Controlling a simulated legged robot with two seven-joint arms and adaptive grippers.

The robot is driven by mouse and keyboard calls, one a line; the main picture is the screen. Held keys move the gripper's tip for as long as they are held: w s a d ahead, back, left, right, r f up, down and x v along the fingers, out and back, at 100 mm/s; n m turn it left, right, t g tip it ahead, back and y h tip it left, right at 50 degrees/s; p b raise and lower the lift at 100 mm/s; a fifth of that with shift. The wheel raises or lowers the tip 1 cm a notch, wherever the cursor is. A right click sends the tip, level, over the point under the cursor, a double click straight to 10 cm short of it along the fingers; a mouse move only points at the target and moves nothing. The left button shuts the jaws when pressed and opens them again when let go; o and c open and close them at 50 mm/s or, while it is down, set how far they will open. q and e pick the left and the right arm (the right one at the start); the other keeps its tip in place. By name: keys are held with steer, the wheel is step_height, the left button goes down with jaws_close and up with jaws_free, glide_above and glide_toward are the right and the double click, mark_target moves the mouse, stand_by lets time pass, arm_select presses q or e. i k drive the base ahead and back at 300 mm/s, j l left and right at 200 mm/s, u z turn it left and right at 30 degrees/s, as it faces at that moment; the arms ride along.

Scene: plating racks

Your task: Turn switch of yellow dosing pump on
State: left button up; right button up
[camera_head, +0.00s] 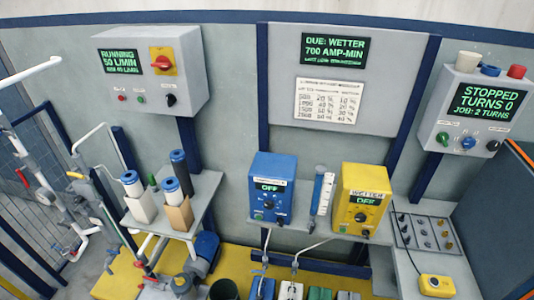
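The yellow dosing pump (348,205) stands on a wall shelf right of centre. Its front carries a label that seems to read "WETTER", and its display (366,201) reads "OFF" in green. Below the display is a dark round knob (360,217), with a small dark part (365,233) near the bottom edge of the front. This part is too small for me to tell its position. Neither of my grippers shows in the head view, and nothing touches the yellow pump.
A blue pump (258,170), also reading "OFF", stands left of the yellow one, with a clear upright tube (319,190) between them. A wall sign (335,50) reads "DUE: WETTER 700 AMP-MIN". A bench (412,270) with a yellow box (437,286) lies right. Containers stand below.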

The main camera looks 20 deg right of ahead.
mark_target(365, 233)
steer(key=z, duration=1.45)
